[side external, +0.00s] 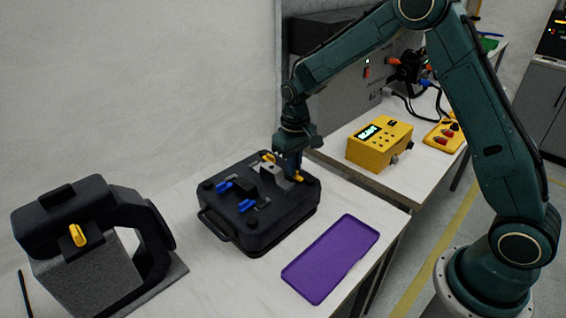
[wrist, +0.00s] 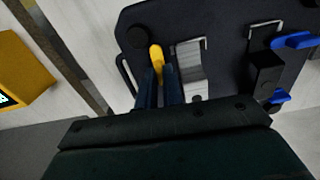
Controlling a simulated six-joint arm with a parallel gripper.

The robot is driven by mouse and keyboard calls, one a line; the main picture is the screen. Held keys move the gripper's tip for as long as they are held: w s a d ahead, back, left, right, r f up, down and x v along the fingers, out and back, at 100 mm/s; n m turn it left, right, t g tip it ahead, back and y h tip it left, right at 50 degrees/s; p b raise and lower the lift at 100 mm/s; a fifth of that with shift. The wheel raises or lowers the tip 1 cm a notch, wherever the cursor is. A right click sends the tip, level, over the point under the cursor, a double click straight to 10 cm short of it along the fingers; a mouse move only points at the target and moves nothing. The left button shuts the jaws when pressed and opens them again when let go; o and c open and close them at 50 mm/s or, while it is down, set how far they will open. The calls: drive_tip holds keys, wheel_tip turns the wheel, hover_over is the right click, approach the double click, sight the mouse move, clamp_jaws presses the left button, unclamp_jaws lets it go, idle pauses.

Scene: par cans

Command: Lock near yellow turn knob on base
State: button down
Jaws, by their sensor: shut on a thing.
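The base is a black case with rounded corners (side external: 250,238) on the white bench; its dark top also shows in the wrist view (wrist: 226,22). My gripper (side external: 294,176) points down at the base's right side. In the wrist view its two blue fingers (wrist: 160,76) are shut on a yellow turn knob (wrist: 155,55), which sticks out beyond the tips. That knob also shows beside the fingers in the side view (side external: 299,180). A second yellow knob (side external: 268,157) is at the base's back edge. The fingers partly hide the held knob, so its exact turn angle is unclear.
Blue levers (side external: 222,186) and grey metal blocks (side external: 272,172) stand on the base near my gripper. A purple tray (side external: 330,258) lies in front. A black clamp-like fixture (side external: 62,215) stands left. A yellow READY box (side external: 379,143) is on the right-hand bench.

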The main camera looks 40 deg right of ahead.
drive_tip(key=m, duration=0.4)
drive_tip(key=shift+m, duration=0.3)
drive_tip(key=m, duration=0.4)
drive_tip(key=shift+m, duration=0.3)
drive_tip(key=m, duration=0.4)
drive_tip(key=shift+m, duration=2.2)
drive_tip(key=c, duration=1.5)
unclamp_jaws()
drive_tip(key=shift+c, duration=0.2)
